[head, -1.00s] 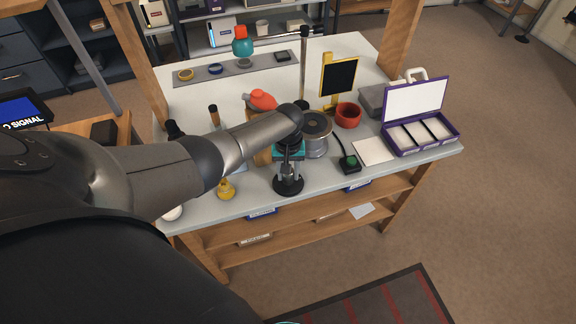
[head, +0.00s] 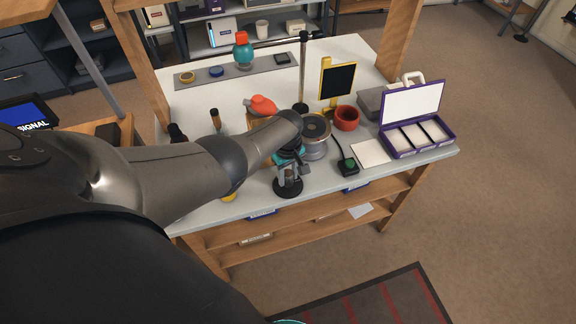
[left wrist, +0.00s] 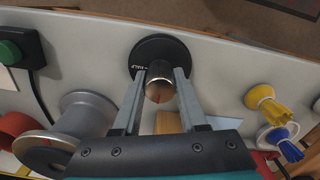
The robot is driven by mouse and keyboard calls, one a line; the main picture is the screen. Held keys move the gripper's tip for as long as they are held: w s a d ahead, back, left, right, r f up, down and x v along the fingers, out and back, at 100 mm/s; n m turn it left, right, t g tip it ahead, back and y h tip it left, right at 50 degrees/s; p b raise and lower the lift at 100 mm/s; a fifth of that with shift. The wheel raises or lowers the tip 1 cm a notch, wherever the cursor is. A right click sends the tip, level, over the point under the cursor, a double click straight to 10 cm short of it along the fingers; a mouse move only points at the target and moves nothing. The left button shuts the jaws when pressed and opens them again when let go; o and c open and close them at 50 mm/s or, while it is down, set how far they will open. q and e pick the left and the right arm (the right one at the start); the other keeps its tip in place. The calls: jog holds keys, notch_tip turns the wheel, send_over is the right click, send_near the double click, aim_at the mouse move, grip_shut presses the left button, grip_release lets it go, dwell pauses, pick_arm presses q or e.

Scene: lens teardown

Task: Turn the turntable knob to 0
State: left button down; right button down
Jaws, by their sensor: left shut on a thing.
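The turntable knob, a metal cylinder (left wrist: 159,84) on a round black dial (left wrist: 150,50), is at the bench's front edge. Pale lettering that seems to read "HALF" shows on the dial beside the left finger. In the head view the black dial (head: 288,188) is below my gripper. My left gripper (left wrist: 160,76) is shut on the knob, one finger on each side; it also shows in the head view (head: 289,176). A grey drum with a dark round top (head: 315,130), perhaps the turntable, stands just behind. My right gripper is not in view.
A black box with a green button (head: 348,166) and a white pad (head: 370,153) lie to the right. An open purple case (head: 421,146) is at the right end. A red bowl (head: 346,119) and yellow-framed black panel (head: 338,80) stand behind. Yellow and blue-white pieces (left wrist: 264,98) lie near the knob.

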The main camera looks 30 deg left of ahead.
aim_at(288, 173)
pick_arm(q)
jog(key=shift+w+a, duration=0.1)
jog(key=shift+a, duration=0.05)
jog(key=shift+c, duration=2.2)
grip_release()
jog(key=shift+r, duration=0.1)
notch_tip(288, 173, up, 15)
jog(key=p, duration=0.8)
